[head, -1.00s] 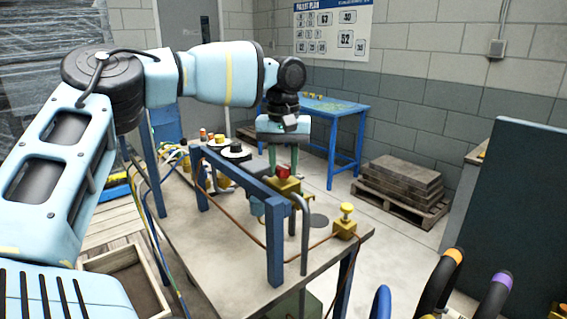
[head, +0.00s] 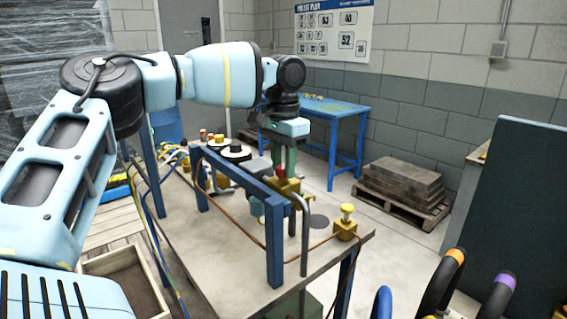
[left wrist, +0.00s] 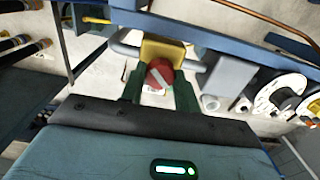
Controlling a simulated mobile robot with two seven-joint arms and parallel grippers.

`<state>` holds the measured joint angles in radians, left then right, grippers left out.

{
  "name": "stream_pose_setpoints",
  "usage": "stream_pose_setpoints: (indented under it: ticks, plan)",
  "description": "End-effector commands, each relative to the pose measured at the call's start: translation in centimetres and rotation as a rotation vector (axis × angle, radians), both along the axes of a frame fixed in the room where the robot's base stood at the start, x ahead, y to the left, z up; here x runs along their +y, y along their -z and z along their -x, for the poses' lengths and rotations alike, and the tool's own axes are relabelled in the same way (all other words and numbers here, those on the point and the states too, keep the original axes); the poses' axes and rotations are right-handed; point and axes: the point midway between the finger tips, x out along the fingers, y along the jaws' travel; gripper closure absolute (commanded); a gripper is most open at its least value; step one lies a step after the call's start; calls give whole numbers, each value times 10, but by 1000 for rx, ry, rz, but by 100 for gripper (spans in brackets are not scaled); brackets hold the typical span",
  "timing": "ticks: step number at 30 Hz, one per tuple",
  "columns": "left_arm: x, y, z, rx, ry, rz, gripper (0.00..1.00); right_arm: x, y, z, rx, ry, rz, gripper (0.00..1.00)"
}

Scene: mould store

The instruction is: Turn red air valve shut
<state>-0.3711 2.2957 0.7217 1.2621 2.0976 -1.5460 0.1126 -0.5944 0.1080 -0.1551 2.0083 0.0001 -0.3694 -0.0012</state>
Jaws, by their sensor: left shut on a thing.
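The red air valve (head: 281,172) is a small red knob on a yellow body (head: 288,187), behind the blue frame on the bench. In the left wrist view the red knob (left wrist: 159,74) sits in front of its yellow block (left wrist: 162,50). My left gripper (head: 284,168) comes down onto it from above. Its two green fingers (left wrist: 158,88) stand on either side of the red knob and are shut on it. The exact contact points are partly hidden. My right gripper is not in view.
A blue frame (head: 240,179) stands on the bench (head: 235,255) close before the valve. A grey bent pipe (head: 305,235) rises beside it. White-topped round parts (head: 236,152) and hoses lie to the left.

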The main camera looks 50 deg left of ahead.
Motion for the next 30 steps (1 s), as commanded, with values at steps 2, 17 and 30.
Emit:
stream_pose_setpoints:
  ticks: [2, 17, 30]
  plan:
    - [0, -1, 0, -2, 72, 1, 91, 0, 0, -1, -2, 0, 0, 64]
    - [0, -1, 0, -3, 528, 0, 91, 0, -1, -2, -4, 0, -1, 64]
    - [0, -1, 0, -2, 766, 0, 91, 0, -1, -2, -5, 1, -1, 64]
